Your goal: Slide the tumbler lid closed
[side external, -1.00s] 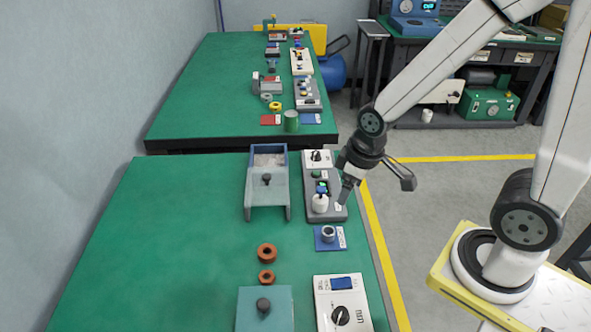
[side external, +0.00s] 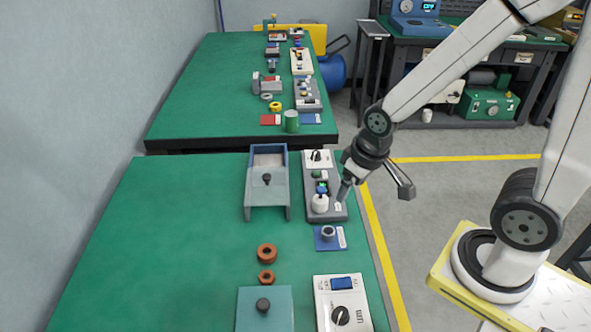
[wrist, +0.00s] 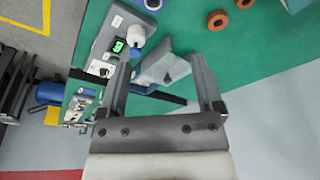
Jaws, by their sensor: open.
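The tumbler is a blue box (side external: 282,157) on the green bench, with a grey lid (side external: 257,193) that carries a dark knob (side external: 267,180). The lid covers the near part of the box and sticks out toward the front. The far part of the box is uncovered, with its pale inside showing. My gripper (side external: 345,191) is right of the box, beside the grey control panel (side external: 312,176), apart from the lid. In the wrist view, my gripper (wrist: 160,78) is open and empty. The lid (wrist: 158,66) appears beyond and between its fingers.
A white cylindrical part (side external: 320,204) stands on the panel close to my gripper. A blue pad (side external: 325,244) with a metal ring, two orange rings (side external: 266,253), a teal block (side external: 250,310) and a white meter (side external: 343,300) lie nearer. The bench left of the box is clear.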

